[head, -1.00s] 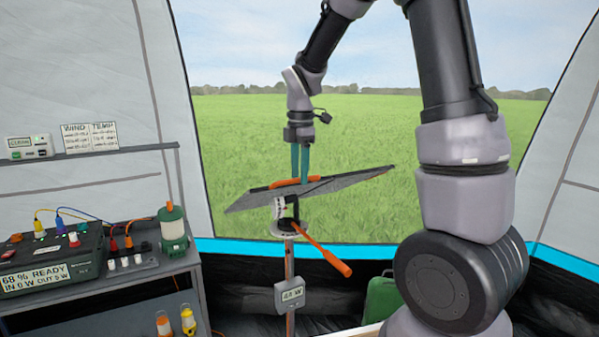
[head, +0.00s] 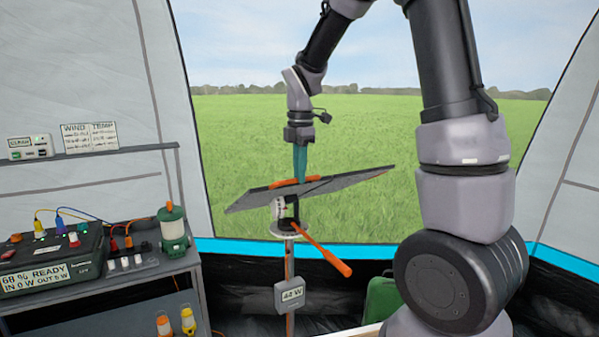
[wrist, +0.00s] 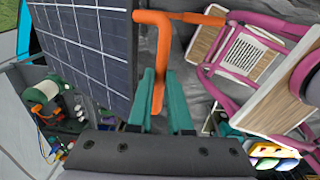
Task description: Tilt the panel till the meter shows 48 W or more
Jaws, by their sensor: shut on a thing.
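The dark solar panel (head: 345,181) sits tilted on a stand, its right end higher in the head view. It also fills the upper left of the wrist view (wrist: 90,45). An orange handle (head: 285,183) runs along its edge. My gripper (head: 300,178) points down from above, shut on this handle; in the wrist view the handle (wrist: 152,50) passes between the teal fingers. An orange lever (head: 325,253) sticks out from the round pivot under the panel, untouched.
A shelf at left holds a power station (head: 50,262), cables and a green lantern (head: 172,230). A green case (head: 382,298) stands behind the post. Open grass lies beyond the tent opening.

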